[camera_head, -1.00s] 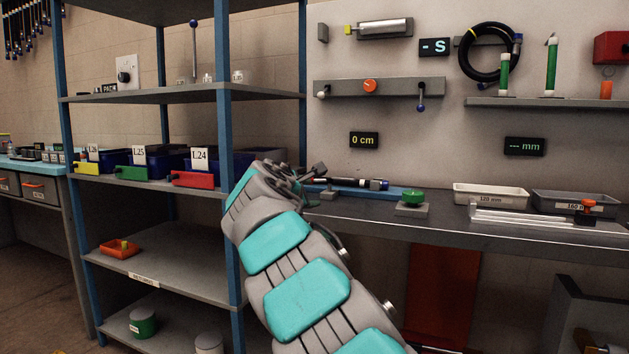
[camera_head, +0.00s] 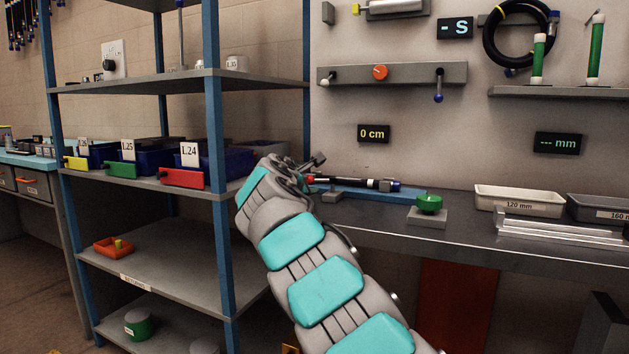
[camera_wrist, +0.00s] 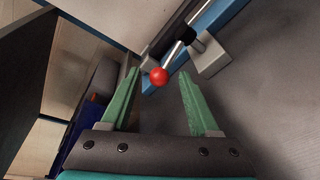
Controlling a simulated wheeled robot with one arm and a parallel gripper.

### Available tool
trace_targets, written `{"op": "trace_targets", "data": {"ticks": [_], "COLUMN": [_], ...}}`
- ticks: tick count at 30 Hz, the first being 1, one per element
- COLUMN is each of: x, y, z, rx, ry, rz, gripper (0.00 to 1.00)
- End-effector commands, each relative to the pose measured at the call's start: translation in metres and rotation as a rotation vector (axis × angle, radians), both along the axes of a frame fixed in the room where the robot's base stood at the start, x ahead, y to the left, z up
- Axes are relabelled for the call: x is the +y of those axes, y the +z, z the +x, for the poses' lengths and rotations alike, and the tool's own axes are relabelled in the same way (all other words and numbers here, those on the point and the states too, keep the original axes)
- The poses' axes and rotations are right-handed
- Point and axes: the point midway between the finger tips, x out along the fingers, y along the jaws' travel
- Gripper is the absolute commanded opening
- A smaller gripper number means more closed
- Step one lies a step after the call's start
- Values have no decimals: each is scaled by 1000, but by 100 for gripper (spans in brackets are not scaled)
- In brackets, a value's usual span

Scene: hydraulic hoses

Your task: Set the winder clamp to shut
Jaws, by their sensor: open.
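A red ball (camera_wrist: 159,76) on the end of a silver rod shows in the wrist view between the tips of my open gripper (camera_wrist: 160,82). The green fingers stand on either side of it, and nothing is visibly gripped. The rod runs to a black collar (camera_wrist: 186,34) beside a grey block (camera_wrist: 211,57) at the blue rail (camera_wrist: 218,18). In the head view my arm hides much of my gripper (camera_head: 291,172) at the left end of the blue rail (camera_head: 372,193). I cannot tell for sure which part is the winder clamp.
A wall bar (camera_head: 410,74) holds an orange knob (camera_head: 380,72) and a blue-ball lever (camera_head: 438,98), above a 0 cm display (camera_head: 373,133). The shelf rack (camera_head: 214,130) with labelled bins stands close to my arm's left. A green knob (camera_head: 429,203) and trays (camera_head: 520,200) lie right.

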Motion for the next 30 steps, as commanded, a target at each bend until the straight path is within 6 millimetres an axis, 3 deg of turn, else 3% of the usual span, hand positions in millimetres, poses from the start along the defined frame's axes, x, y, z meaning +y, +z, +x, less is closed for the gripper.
{"op": "trace_targets", "data": {"ticks": [16,30], "x": [-8,-11], "y": [-8,-11], "z": [41,50], "rx": [0,-1], "ry": [3,1], "rz": [2,0], "gripper": [62,62]}}
